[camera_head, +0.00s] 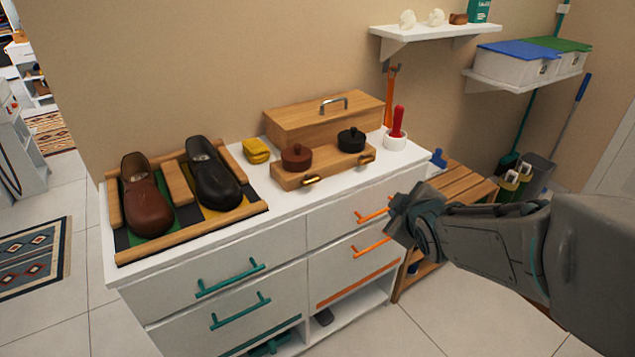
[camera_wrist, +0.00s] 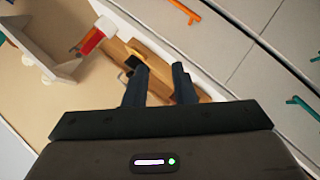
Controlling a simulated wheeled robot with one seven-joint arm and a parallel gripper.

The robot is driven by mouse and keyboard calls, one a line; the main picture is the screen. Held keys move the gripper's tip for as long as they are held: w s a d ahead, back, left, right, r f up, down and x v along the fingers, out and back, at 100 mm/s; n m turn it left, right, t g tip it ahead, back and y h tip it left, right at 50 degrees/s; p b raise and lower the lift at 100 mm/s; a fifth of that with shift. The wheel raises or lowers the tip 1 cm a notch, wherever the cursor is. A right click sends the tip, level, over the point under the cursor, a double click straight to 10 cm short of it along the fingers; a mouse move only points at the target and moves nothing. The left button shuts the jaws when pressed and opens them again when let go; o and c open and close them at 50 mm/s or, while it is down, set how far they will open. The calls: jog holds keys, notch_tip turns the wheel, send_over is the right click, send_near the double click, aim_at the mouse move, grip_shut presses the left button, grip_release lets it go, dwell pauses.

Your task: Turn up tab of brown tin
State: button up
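The brown tin (camera_head: 297,157) is a small round reddish-brown tin on a low wooden tray (camera_head: 322,168) with gold handles, on top of the white cabinet. A similar black tin (camera_head: 351,139) stands to its right on the tray. My gripper (camera_head: 400,220) is in front of the cabinet's right end, apart from the tins and to their lower right. In the wrist view its two fingers (camera_wrist: 157,70) are spread with an empty gap between them. The brown tin cannot be made out in the wrist view; a black piece, probably the black tin, shows beside the left finger.
A wooden box (camera_head: 325,118) stands behind the tray. A red-handled brush in a white cup (camera_head: 396,138) is to its right. A yellow sponge-like item (camera_head: 256,151) and a shoe tray (camera_head: 192,221) with two shoes are left. Orange drawer handles (camera_head: 370,246) stick out near my gripper.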

jog(key=w+a+f+n+t+y+b, duration=0.3)
jog(key=w+a+f+n+y+b, duration=0.15)
jog(key=n, duration=0.25)
jog(key=n+y+b, duration=0.4)
jog(key=n+y, duration=0.1)
jog(key=n, duration=0.1)
send_near(314, 183)
jog(key=shift+h, duration=0.25)
jog(key=x, duration=0.9)
jog(key=shift+a+r, duration=0.15)
jog(key=shift+a, duration=0.15)
grip_shut()
